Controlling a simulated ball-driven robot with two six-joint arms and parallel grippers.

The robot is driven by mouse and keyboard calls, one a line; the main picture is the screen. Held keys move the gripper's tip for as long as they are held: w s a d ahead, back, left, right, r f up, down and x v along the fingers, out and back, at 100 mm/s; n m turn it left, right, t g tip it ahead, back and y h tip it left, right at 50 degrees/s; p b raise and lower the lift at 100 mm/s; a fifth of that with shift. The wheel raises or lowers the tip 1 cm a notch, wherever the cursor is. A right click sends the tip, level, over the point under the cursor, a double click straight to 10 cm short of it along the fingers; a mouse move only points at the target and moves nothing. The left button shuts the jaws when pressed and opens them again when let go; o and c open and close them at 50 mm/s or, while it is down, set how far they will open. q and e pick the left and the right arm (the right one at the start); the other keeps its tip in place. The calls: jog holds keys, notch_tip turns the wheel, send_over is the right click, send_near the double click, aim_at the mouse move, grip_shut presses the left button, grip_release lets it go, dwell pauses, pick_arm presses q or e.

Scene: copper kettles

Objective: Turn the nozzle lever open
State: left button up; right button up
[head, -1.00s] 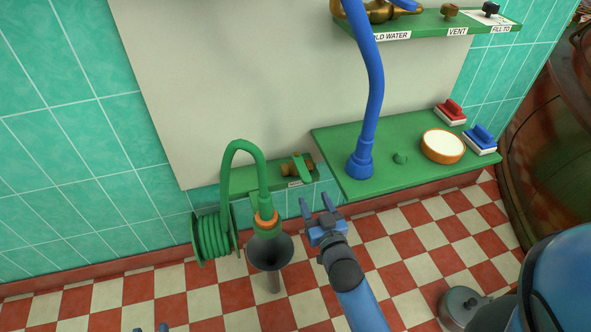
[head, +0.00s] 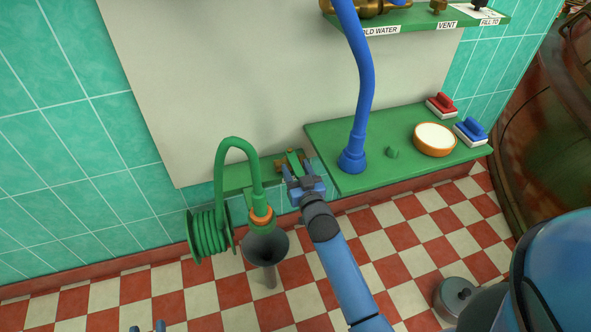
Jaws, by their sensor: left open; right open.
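A green lever (head: 292,158) sits on a small brass valve (head: 281,164) on the low green shelf at the wall. My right gripper (head: 298,170) is open at this valve and partly hides it. Its fingers appear to be at the lever; I cannot tell whether they touch it. A green hose (head: 236,143) arches over and ends in a nozzle with an orange collar (head: 261,215), pointing down into a dark funnel (head: 262,246). My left gripper (head: 148,328) is open, with only its fingertips showing at the bottom edge.
A hose reel (head: 207,234) hangs left of the funnel. A blue hose (head: 362,95) rises from the green counter (head: 330,150) right of the valve.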

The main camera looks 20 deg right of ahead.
grip_shut()
dwell(0.3)
